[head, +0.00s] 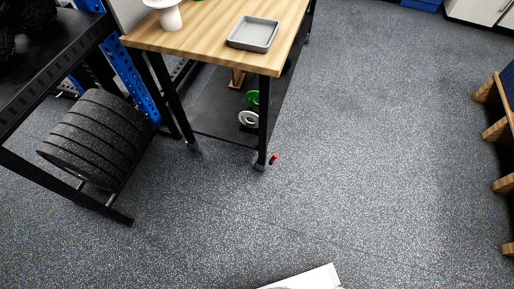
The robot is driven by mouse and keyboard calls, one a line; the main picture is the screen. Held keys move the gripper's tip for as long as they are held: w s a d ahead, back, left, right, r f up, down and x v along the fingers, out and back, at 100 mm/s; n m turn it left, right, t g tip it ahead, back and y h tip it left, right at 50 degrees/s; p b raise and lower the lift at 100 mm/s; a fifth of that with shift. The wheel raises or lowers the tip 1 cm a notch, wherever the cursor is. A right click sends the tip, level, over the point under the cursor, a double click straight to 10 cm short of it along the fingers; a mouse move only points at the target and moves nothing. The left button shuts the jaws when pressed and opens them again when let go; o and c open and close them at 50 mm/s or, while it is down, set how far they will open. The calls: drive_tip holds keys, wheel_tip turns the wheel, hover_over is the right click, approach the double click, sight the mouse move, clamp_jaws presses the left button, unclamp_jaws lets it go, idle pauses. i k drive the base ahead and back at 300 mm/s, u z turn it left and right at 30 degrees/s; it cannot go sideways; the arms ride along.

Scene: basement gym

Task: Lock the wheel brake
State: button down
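The wood-topped table (160,36) with black legs stands in the upper middle of the head view. At the foot of its nearest leg is a small wheel (260,166), with a small red brake lever (274,158) sticking out to its right. The lever is too small to tell whether it is up or down. Another wheel (194,145) is at the foot of a leg further left; no red lever shows on it. My gripper is not in view.
A grey tray (253,46) and a white object (166,15) stand on the table. A black rack (125,218) with weight plates (85,148) is at left. A wooden rack (497,130) is at right. The speckled floor (360,150) between is clear.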

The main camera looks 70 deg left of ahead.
sight(275, 156)
drive_tip(key=z, duration=0.05)
drive_tip(key=k, duration=1.6)
drive_tip(key=u, duration=1.3)
drive_tip(key=i, duration=0.65)
drive_tip(key=u, duration=0.1)
